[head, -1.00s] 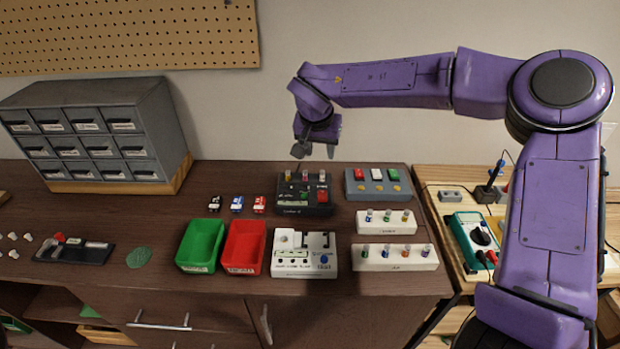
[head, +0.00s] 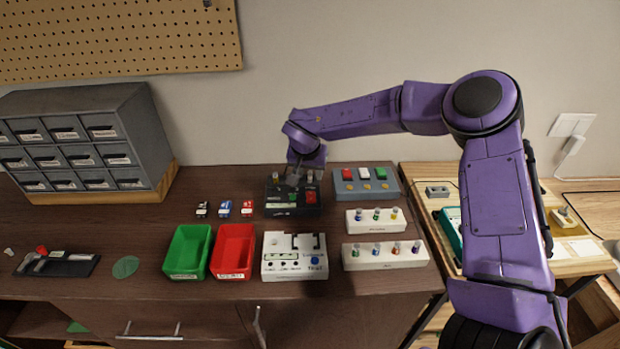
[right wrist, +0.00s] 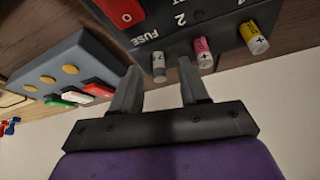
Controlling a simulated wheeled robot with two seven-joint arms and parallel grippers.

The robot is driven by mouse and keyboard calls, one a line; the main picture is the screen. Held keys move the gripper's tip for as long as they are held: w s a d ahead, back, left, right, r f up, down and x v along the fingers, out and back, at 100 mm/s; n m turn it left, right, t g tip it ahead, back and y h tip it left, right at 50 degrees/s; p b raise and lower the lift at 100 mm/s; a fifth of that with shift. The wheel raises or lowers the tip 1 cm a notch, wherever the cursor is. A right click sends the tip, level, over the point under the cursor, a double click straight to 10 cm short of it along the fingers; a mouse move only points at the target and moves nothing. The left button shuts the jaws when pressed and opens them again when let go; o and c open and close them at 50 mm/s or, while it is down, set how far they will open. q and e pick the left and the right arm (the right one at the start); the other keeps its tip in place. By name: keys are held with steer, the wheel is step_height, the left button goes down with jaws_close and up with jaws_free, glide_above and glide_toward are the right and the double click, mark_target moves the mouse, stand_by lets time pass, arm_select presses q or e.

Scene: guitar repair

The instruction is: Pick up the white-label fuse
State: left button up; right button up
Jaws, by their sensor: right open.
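The white-label fuse (right wrist: 158,67) is a small pale grey-white cylinder standing upright in the black fuse box (head: 285,210), beside the word FUSE. A pink fuse (right wrist: 203,52) and a yellow fuse (right wrist: 253,37) stand in the same row. In the head view a pale fuse (head: 310,176) shows at the right end of this row, and the arm hides the middle. My right gripper (right wrist: 158,64) is open, low over the box, with a finger on either side of the white-label fuse in the wrist picture; I cannot tell how deep the fuse sits between them. My left gripper is not in view.
A grey switch box (head: 392,190) stands right of the fuse box. Two white fuse racks (head: 360,223) and a white panel (head: 270,268) lie in front. Green (head: 172,260) and red (head: 249,262) bins stand at front left. The wall rises close behind.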

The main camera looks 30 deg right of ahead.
steer(key=shift+s+r, duration=0.1)
jaws_close()
steer(key=shift+r, duration=0.55)
steer(key=s+a+r+p, duration=0.1)
steer(key=s+a+r, duration=0.2)
steer(key=s+r, duration=0.3)
steer(key=s+a+r+p, duration=0.2)
steer(key=s+a+r, duration=0.2)
steer(key=r, duration=0.6)
steer(key=shift+s+a, duration=0.2)
steer(key=shift+s, duration=0.75)
